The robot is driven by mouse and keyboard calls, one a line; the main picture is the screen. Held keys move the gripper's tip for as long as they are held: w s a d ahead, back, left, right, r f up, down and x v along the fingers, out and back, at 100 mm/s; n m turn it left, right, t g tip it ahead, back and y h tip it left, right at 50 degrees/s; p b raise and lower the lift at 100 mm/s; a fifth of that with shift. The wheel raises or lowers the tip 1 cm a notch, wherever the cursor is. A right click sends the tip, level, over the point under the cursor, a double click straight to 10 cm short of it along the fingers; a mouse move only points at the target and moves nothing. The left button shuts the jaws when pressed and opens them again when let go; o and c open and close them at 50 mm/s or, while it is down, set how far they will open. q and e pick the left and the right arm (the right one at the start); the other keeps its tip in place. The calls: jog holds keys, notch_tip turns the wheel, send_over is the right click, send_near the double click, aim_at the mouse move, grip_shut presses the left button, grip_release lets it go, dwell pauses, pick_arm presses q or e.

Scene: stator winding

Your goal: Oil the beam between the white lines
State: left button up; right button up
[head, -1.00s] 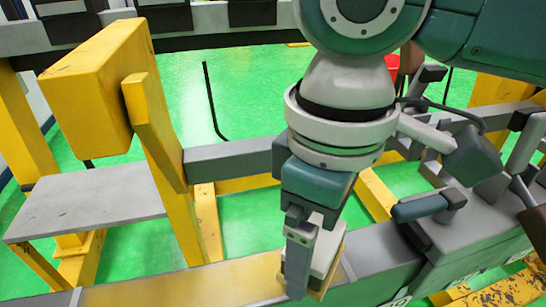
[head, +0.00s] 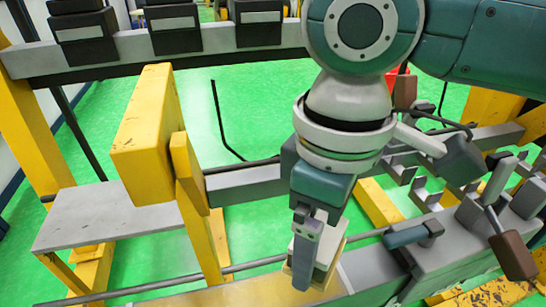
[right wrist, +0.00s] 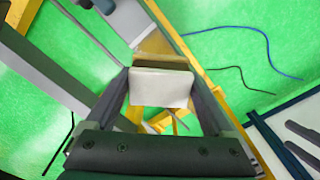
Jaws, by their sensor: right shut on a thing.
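My right gripper (head: 312,268) is shut on a block-shaped tool (head: 331,248) with a whitish body and a tan face. The right wrist view shows this tool (right wrist: 162,88) between the two fingers. The grey beam (head: 372,277) runs along the bottom of the head view, below the tool. A yellowish, shiny stretch (head: 262,293) of its top lies left of a white line (head: 346,281). The other white line is outside the head view now. I cannot tell whether the tool touches the beam. My left gripper is not in view.
A yellow block on a post (head: 146,138) and a grey shelf (head: 110,216) stand at the left. Grey clamps with a brown-handled lever (head: 513,256) crowd the right. A thin grey rod (head: 175,282) runs beside the beam. Green floor (head: 262,92) lies behind.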

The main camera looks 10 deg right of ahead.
pick_arm(q)
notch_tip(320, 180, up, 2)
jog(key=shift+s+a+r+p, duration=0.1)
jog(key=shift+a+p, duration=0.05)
jog(key=shift+p, duration=0.6)
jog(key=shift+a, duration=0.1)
